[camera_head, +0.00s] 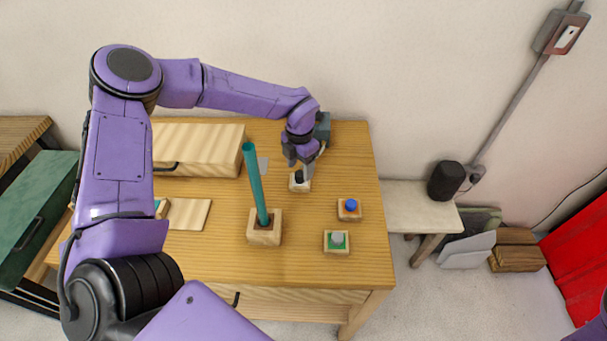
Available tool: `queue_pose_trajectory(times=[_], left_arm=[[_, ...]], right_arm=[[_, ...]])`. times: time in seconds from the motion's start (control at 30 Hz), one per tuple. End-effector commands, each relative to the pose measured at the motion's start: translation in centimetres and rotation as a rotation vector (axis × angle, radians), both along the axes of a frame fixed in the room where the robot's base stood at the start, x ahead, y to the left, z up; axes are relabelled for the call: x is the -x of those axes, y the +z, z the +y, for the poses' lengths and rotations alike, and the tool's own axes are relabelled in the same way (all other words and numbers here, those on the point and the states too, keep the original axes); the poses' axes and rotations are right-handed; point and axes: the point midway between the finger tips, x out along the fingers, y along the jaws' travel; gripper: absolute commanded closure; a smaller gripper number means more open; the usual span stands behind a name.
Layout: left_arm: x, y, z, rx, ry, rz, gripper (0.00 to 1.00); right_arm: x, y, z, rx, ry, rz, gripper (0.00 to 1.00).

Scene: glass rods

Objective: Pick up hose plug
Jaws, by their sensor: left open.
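My left gripper (302,172) is open and points down over the back right of the wooden table (300,270). Right beneath it is a small wooden block with a dark piece (298,178) on it; the fingers partly cover this piece, and I cannot tell whether they touch it. Two similar small blocks stand to the front right, one with a blue round piece (351,205) and one with a grey round piece (337,238) on a green patch. I cannot tell which piece is the hose plug. My right gripper is out of view.
A tall teal rod (255,185) stands slightly tilted in a wooden block (264,237), left of the small blocks. A wooden drawer box (200,150) is at the back left. A pale bench (420,206) with a black cylinder (446,181) stands right of the table.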

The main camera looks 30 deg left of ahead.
Motion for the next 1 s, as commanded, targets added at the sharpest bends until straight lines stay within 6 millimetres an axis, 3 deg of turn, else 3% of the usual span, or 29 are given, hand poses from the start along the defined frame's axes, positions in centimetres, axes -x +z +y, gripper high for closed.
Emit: queue_pose_trajectory(times=[0.13, 0.37, 0.53, 0.87, 1.0], left_arm=[[0.0, -1.6, 0.0, 0.001, 0.000, 0.001, 0.39], [0.0, -1.9, 0.0, 0.000, 0.000, -0.002, 0.43], [0.0, -1.8, 0.0, 0.000, 0.000, -0.002, 0.98], [0.0, -1.7, 0.0, 0.000, 0.001, -0.002, 1.00], [-0.1, -0.5, 0.0, 0.001, 0.001, -0.006, 1.00]], right_arm=[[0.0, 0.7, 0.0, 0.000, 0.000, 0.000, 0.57], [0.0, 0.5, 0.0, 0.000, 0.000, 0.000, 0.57], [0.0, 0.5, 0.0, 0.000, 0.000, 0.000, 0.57], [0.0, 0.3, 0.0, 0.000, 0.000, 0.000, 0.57], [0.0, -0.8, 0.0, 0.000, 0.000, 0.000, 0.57]])
